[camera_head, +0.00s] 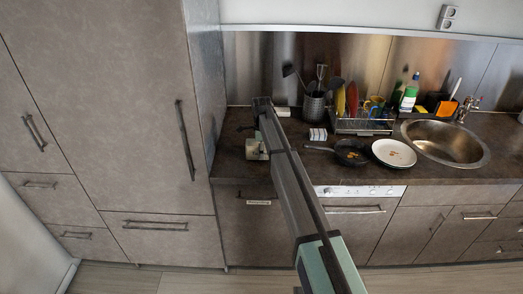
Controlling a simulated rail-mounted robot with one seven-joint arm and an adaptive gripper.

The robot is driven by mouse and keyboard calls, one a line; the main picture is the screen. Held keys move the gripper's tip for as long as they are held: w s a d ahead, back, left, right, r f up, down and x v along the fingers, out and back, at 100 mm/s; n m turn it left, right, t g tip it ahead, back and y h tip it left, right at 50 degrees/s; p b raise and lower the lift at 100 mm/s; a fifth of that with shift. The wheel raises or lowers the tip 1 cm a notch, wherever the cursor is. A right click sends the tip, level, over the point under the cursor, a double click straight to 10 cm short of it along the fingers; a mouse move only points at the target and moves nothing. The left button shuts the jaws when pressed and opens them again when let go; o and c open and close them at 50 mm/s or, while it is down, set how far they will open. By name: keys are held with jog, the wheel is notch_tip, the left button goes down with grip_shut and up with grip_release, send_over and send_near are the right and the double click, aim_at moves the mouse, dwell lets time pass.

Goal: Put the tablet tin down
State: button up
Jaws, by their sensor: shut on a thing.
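My gripper (252,140) is at the far end of my arm, over the left part of the dark countertop (232,168). It is small in this view and partly hidden by the arm. It is shut on a small pale thing, which I take to be the tablet tin (253,150). The tin is close to the counter surface, left of the frying pan. I cannot tell whether it touches the counter.
A small white box (318,134), a black frying pan (351,153) and a white plate (394,153) lie right of my arm. A utensil holder (314,108), dish rack (362,127) and sink (445,143) stand beyond. A tall cabinet (120,100) borders the counter on the left.

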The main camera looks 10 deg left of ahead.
jog(key=shift+f, duration=0.1)
jog(key=o, duration=1.4)
notch_tip(320, 180, up, 12)
jog(key=b, duration=0.3)
